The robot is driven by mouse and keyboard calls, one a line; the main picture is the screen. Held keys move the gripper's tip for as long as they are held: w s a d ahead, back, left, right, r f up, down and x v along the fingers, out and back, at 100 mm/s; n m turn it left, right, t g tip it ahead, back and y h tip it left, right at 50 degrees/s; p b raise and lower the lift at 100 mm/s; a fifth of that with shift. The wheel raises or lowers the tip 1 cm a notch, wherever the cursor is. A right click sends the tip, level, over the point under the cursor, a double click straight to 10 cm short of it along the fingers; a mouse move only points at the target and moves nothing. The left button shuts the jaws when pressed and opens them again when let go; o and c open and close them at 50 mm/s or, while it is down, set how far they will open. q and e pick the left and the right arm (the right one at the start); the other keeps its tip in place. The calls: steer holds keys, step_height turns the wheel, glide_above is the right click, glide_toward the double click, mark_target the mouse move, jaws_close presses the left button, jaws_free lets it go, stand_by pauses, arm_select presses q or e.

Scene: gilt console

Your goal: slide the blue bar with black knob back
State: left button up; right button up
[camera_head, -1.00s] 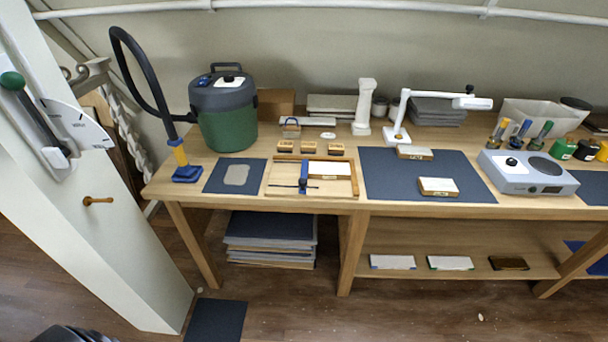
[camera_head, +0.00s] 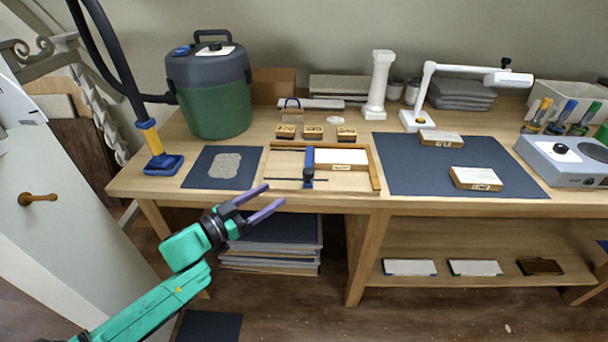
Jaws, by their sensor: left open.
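The blue bar (camera_head: 309,164) stands front to back across a shallow wooden frame (camera_head: 376,170) on the bench. Its black knob (camera_head: 308,183) is at the bar's front end, near the frame's front edge. A thin dark rod runs sideways beside the knob. A white block with a small label (camera_head: 342,158) lies in the frame, just right of the bar. My left gripper (camera_head: 276,197) is open and empty, in front of the bench edge and to the left of the knob, apart from it. My right gripper is not in view.
A dark mat with a grey patch (camera_head: 224,167) lies left of the frame, and a larger dark mat (camera_head: 400,165) lies right. Several small wooden blocks (camera_head: 313,132) sit behind the frame. A green canister (camera_head: 214,92) and a blue-footed hose (camera_head: 163,163) stand at left.

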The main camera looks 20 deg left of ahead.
mark_target(304, 176)
arm_select(q)
steer(key=x, duration=1.3)
steer(key=shift+w+d+r+p, duration=0.1)
steer(key=shift+w+d+p, duration=0.1)
steer(key=shift+w+p, duration=0.1)
steer(key=shift+s, duration=0.1)
jaws_close()
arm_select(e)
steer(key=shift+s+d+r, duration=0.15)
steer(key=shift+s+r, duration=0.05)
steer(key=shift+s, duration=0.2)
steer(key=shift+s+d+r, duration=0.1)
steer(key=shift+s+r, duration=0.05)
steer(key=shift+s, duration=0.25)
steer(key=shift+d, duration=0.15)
